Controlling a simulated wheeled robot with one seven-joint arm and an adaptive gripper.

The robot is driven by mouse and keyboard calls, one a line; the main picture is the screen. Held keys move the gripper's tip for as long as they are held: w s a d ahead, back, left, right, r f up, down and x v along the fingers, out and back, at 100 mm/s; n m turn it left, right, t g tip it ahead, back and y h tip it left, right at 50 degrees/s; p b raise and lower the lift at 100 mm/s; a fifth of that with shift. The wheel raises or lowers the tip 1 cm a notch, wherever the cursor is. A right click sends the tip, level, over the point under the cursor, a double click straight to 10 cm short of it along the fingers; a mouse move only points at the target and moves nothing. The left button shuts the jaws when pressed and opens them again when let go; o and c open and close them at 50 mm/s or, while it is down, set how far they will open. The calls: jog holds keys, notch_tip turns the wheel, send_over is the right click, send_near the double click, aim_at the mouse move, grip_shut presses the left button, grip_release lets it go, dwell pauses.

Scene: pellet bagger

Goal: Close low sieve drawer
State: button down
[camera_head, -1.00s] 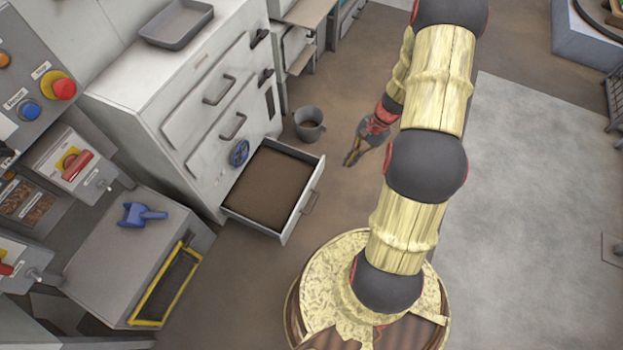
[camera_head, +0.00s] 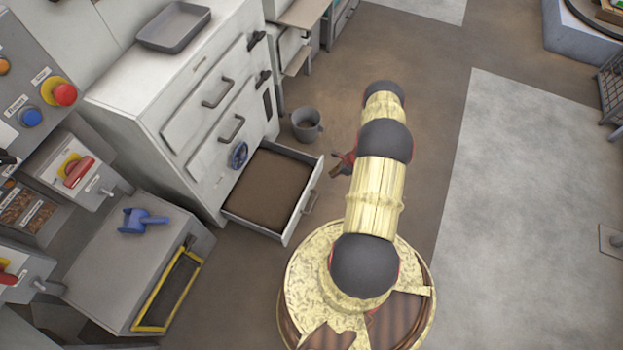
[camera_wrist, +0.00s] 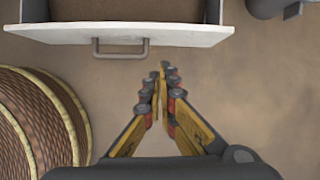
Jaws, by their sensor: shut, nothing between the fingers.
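The low sieve drawer (camera_head: 303,208) is pulled out of the bottom of the white cabinet in the head view, with brown material inside. Its front panel and grey bar handle also show at the top of the wrist view (camera_wrist: 122,47). My gripper (camera_wrist: 161,68) is shut and empty, pointing toward the drawer front, a little right of the handle and apart from the front in the picture. In the head view my arm mostly hides the gripper; only a reddish part shows right of the drawer.
The white cabinet (camera_head: 180,85) has two closed upper drawers and a blue handwheel (camera_head: 239,155). A grey bucket (camera_head: 307,125) stands on the floor behind the open drawer. A grey tray (camera_head: 174,27) sits on the cabinet. The floor right of my arm is clear.

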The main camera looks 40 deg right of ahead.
jog(key=w+a+f+m+b, duration=0.1)
jog(key=w+a+f+b, duration=0.1)
jog(key=w+f+b, duration=0.3)
jog(key=shift+b+x, duration=0.3)
jog(key=shift+x, duration=2.15)
jog(key=shift+s+d, duration=0.1)
